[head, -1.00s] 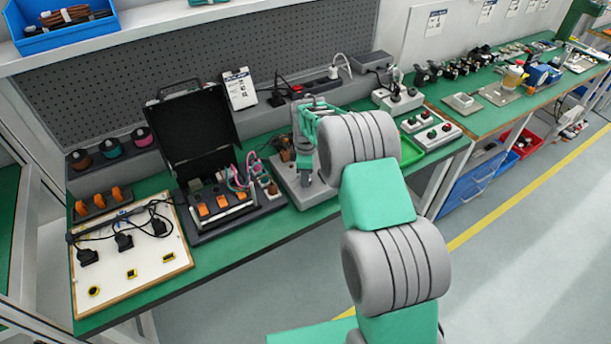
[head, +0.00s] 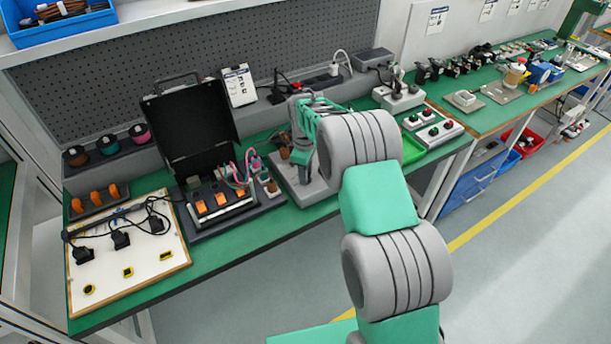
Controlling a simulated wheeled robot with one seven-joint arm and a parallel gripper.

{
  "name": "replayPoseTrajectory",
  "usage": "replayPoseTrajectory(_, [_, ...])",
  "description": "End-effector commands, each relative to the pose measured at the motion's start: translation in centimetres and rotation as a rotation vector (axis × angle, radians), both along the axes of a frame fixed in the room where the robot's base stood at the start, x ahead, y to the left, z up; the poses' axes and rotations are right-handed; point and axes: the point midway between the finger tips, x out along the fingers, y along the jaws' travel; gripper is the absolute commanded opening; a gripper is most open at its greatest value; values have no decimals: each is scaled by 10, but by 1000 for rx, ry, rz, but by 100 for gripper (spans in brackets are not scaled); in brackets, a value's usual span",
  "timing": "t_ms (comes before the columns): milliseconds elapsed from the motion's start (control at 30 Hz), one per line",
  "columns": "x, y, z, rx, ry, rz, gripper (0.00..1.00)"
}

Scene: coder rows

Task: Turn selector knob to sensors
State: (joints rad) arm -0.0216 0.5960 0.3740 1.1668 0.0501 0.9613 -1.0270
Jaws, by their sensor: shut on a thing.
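My arm reaches from the bottom right to the bench, its large grey and teal links in front. Its thin grey and teal end hangs down over a grey base plate (head: 318,193) in the middle of the bench. My gripper (head: 303,174) is small there, low over the plate, shut on what appears to be the selector knob. The knob is hidden by the gripper, so its pointer and the sensors mark cannot be read. A brown part (head: 286,150) stands on the plate just left of the gripper.
An open black case (head: 192,125) with orange switches and pink wires stands left of the plate. A white board (head: 105,280) lies at the front left. A green tray (head: 413,150) and a button box (head: 447,134) stand to the right. A grey pegboard (head: 150,90) rises behind.

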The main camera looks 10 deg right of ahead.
Motion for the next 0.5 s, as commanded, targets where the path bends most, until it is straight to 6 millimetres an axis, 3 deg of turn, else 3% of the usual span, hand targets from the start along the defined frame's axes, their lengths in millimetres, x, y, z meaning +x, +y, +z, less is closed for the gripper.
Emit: replayPoseTrajectory(500, [2,0,-1,0,-2,-489,0])
